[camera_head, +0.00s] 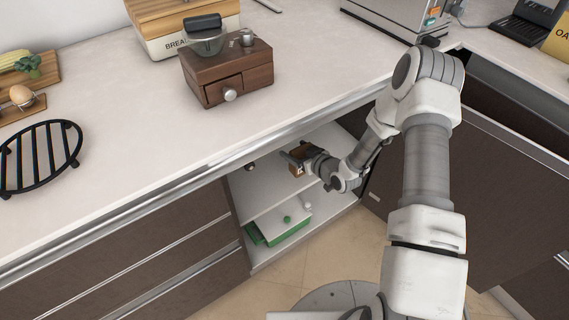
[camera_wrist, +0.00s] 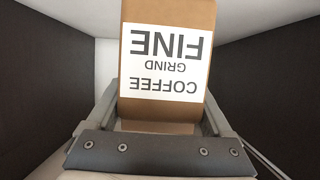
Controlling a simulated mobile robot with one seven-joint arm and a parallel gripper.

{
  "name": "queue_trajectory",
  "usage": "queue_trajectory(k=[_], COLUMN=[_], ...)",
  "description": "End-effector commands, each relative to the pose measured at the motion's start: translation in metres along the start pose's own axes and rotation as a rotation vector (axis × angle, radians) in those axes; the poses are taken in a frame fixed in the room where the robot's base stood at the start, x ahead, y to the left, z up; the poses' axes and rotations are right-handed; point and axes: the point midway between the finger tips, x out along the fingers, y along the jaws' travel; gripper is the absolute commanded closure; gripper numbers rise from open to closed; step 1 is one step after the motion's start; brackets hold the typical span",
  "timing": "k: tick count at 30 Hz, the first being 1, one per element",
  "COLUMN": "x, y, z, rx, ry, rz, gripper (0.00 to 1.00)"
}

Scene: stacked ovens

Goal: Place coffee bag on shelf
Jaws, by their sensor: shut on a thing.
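The coffee bag (camera_wrist: 165,62) is brown with a white label reading "COFFEE GRIND FINE", upside down in the wrist view. My gripper (camera_wrist: 160,115) is shut on it, with one finger at each side of the bag. In the head view the bag (camera_head: 297,170) shows small and partly hidden by my gripper (camera_head: 301,159), inside the open cabinet under the counter. The shelf (camera_head: 262,188) is a pale board inside that cabinet. The bag is over the shelf; I cannot tell whether it touches it.
A small dark object (camera_head: 250,166) is at the shelf's left back. Green-and-white items (camera_head: 282,230) lie in the lower compartment. The countertop edge (camera_head: 230,160) overhangs the opening. A wooden coffee grinder (camera_head: 228,75) stands on the counter. Dark cabinet walls (camera_wrist: 45,75) flank my gripper closely.

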Motion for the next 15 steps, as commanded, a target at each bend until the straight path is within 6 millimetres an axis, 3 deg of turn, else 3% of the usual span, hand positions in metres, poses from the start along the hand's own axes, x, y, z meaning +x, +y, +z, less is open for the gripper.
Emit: queue_trajectory(k=[2,6,11,15], x=[0.011,0.019,0.023,0.032], y=[-0.015,-0.027,-0.029,-0.029], z=[0.008,0.011,0.02,0.041], rx=[-0.001,-0.001,0.0,0.001], ry=[0.0,0.002,0.001,0.0], rz=[-0.004,-0.001,0.001,0.001], gripper=[0.87,0.87,0.87,0.87])
